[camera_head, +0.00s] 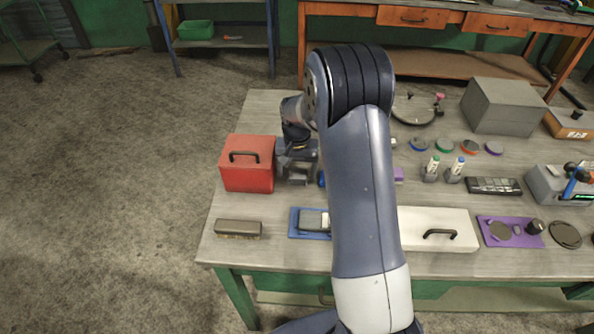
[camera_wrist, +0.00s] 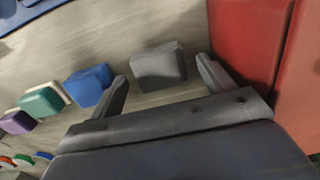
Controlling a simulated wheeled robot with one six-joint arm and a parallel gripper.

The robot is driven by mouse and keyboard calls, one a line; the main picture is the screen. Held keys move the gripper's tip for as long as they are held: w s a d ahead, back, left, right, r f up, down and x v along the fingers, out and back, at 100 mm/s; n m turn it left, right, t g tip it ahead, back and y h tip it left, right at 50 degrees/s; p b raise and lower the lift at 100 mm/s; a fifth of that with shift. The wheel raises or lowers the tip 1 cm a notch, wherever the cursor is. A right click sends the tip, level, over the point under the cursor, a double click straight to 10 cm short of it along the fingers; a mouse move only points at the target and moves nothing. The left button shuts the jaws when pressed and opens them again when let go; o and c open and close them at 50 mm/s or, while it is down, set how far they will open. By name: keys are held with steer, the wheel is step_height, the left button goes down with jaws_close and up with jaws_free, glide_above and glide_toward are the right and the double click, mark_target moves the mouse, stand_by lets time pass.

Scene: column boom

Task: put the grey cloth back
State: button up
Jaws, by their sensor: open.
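The grey cloth (camera_wrist: 158,66) looks like a small folded block on the table. In the wrist view it lies between and slightly beyond the tips of my gripper (camera_wrist: 164,76), with a gap on each side. My gripper is open and empty. In the head view my gripper (camera_head: 297,174) points down at the table just right of the red box (camera_head: 248,163), which also shows close to the right finger in the wrist view (camera_wrist: 246,40). I cannot tell how far the fingertips are above the table.
A blue block (camera_wrist: 88,86) lies just left of the left finger, with green (camera_wrist: 40,101) and purple (camera_wrist: 15,123) ones beyond. A blue tray (camera_head: 295,226) holding a grey item and a brown brush (camera_head: 238,229) lie near the front edge. My arm hides the table's middle.

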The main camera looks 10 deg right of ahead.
mark_target(297, 173)
step_height(297, 173, up, 11)
steer(key=b, duration=0.1)
steer(key=shift+r, duration=0.15)
stand_by(0.3)
step_height(297, 173, down, 12)
steer(key=shift+s+r+p, duration=0.1)
steer(key=shift+p, duration=0.5)
step_height(297, 173, up, 2)
steer(key=shift+r, duration=0.1)
steer(key=shift+r+b, duration=0.3)
steer(key=shift+r, duration=0.25)
steer(key=shift+f, duration=0.1)
